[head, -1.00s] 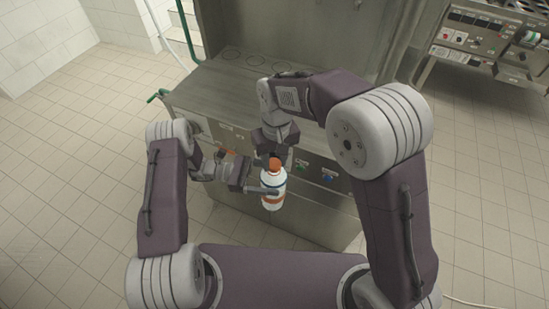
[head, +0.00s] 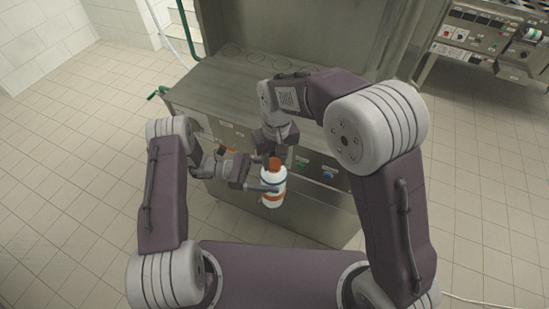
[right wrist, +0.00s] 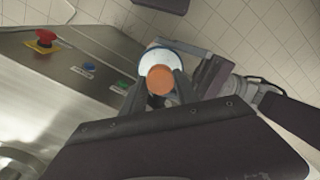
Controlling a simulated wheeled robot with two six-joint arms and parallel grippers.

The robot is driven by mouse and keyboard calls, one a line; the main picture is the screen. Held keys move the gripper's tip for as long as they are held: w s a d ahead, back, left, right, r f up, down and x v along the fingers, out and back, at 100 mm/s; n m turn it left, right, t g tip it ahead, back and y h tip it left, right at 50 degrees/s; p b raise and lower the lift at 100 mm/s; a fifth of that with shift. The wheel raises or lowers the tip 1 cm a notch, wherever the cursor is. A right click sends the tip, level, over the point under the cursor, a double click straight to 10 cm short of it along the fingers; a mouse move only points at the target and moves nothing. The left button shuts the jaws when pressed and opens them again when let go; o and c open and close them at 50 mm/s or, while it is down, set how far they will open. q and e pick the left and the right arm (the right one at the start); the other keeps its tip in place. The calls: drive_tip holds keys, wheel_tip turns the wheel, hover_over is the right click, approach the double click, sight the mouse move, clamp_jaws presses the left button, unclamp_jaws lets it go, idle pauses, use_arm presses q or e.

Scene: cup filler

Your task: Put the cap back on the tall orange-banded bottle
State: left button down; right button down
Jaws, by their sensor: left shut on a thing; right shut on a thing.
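The tall white bottle with orange bands (head: 273,186) is upright in front of the machine, with the left gripper (head: 266,188) shut around its body from the left. The orange cap (head: 274,164) is at the top of the bottle, between the fingertips of my right gripper (head: 274,158), which comes from above and is shut on it. In the right wrist view the round orange cap (right wrist: 160,80) lies over the white bottle top (right wrist: 155,62), between the right fingers (right wrist: 160,84). I cannot tell whether the cap is seated on the neck.
A steel machine (head: 215,95) with a flat top stands just behind the bottle. Its front panel has a red button (right wrist: 46,38), a blue button (right wrist: 89,66) and a green one (right wrist: 122,85). Another control panel (head: 480,35) is at the back right. The tiled floor is open at left.

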drive_tip(key=m, duration=1.3)
drive_tip(key=shift+a+m, duration=0.15)
drive_tip(key=shift+m, duration=0.25)
drive_tip(key=m, duration=0.6)
drive_tip(key=shift+w+m, duration=0.1)
drive_tip(key=shift+m, duration=0.3)
drive_tip(key=m, duration=0.5)
drive_tip(key=shift+m, duration=0.4)
drive_tip(key=m, duration=0.4)
drive_tip(key=shift+w, duration=0.15)
drive_tip(key=c, duration=0.9)
unclamp_jaws()
